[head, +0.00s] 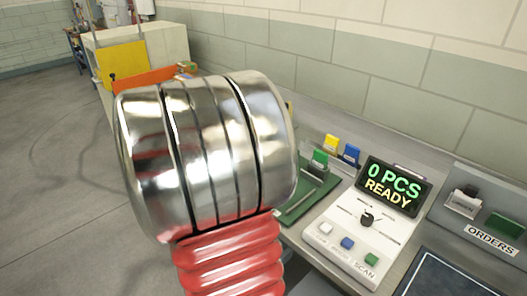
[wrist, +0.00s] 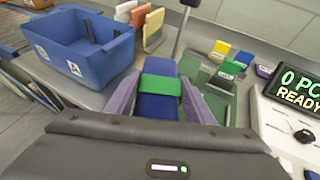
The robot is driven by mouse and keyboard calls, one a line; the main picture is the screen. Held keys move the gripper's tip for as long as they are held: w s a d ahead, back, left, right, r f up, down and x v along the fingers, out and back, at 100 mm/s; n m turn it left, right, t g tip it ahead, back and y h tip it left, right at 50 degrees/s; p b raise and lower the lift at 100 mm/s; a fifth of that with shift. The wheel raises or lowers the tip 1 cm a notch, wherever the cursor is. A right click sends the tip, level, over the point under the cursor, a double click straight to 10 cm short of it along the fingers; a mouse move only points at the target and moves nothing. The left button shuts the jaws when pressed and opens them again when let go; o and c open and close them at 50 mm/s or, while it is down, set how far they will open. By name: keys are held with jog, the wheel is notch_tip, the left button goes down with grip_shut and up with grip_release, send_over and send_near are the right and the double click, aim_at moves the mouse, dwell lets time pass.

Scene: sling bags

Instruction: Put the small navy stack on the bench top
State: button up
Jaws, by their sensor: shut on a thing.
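The small navy stack (wrist: 157,106) shows in the middle of the wrist view, with a green band (wrist: 160,86) around it. My gripper (wrist: 160,80) has purple fingers on the left and right sides of the stack and is shut on it. The stack is over the grey bench top (wrist: 92,99); I cannot tell whether it touches anything below. In the head view my own arm hides the gripper and the stack, and the bench top (head: 413,156) shows to the right.
A blue bin (wrist: 75,45) stands left of the stack. A green tray (wrist: 217,98) lies just right of it, with yellow, blue and green cards behind. A white console (head: 352,230) reading "0 PCS READY" and an orders holder (head: 490,231) stand farther right.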

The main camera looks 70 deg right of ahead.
jog(key=w+a+f+n+t+y, duration=0.35)
jog(key=w+a+n+t, duration=0.45)
jog(key=w+a, duration=1.4)
jog(key=w+a+f+n+t+y, duration=0.1)
jog(key=w+a+n+y, duration=0.1)
jog(key=a, duration=0.7)
jog(key=w+a+f+n+t+y, duration=0.2)
jog(key=a, duration=0.7)
jog(key=w+a+f+n+t+y, duration=0.2)
jog(key=a+n, duration=0.1)
jog(key=a, duration=0.6)
jog(key=shift+a, duration=0.15)
jog(key=shift+f, duration=0.1)
